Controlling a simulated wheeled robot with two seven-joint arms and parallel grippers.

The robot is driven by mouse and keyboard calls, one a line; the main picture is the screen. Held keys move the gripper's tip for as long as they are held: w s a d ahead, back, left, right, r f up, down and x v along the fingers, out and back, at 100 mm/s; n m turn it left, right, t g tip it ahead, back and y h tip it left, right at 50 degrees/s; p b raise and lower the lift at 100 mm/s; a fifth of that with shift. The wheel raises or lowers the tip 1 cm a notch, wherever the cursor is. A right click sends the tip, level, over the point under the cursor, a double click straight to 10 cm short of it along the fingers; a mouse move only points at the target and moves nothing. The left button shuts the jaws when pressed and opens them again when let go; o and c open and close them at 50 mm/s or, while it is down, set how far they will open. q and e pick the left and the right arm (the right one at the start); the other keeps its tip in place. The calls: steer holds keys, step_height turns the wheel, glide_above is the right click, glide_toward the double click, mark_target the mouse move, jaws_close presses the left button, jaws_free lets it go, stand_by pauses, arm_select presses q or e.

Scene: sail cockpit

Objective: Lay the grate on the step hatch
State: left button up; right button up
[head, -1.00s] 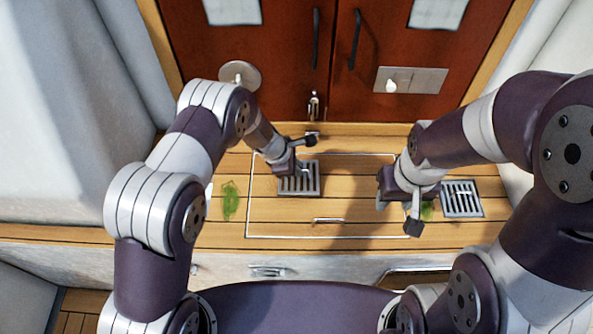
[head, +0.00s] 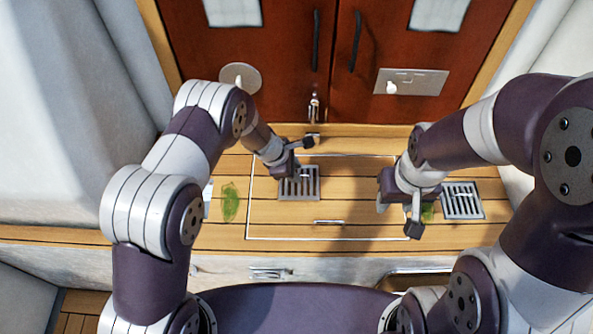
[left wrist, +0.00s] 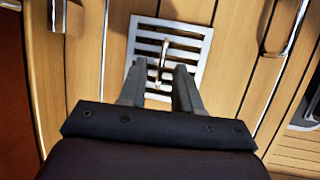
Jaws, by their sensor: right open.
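A grey slotted grate (head: 299,188) lies on the step hatch (head: 350,215), the wooden panel outlined in white, left of its middle. In the left wrist view the grate (left wrist: 190,45) shows a thin upright handle (left wrist: 162,62) at its centre. My left gripper (head: 290,172) is just above the grate's upper left part. In the left wrist view its two fingers (left wrist: 158,85) are apart, with the handle beyond and between their tips; I see no contact. My right gripper (head: 388,206) is open over the hatch's right edge, its fingertips mostly hidden.
A second slotted grate (head: 461,200) lies right of the hatch. Green patches show left of the hatch (head: 230,202) and beside the right gripper (head: 428,211). The hatch has a small pull (head: 328,222) near its front edge. Red-brown doors (head: 280,60) stand behind.

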arm_select(q)
steer(key=s+a+r+m+y+p, duration=0.1)
steer(key=s+a+r+m, duration=0.35)
steer(key=r, duration=0.45)
steer(key=s+a+r+m+p, duration=0.1)
steer(key=s+a+r+m, duration=0.2)
steer(key=a+r, duration=0.35)
steer(key=s+a+r+m+y, duration=0.1)
steer(key=s+a+r+m, duration=0.2)
steer(key=s+r+m, duration=0.1)
steer(key=s+a+r+m+y, duration=0.2)
steer(key=s+m, duration=0.4)
steer(key=s, duration=0.3)
steer(key=shift+s+a+r+g, duration=0.2)
steer(key=shift+a+r+g, duration=0.25)
steer(key=shift+r, duration=0.45)
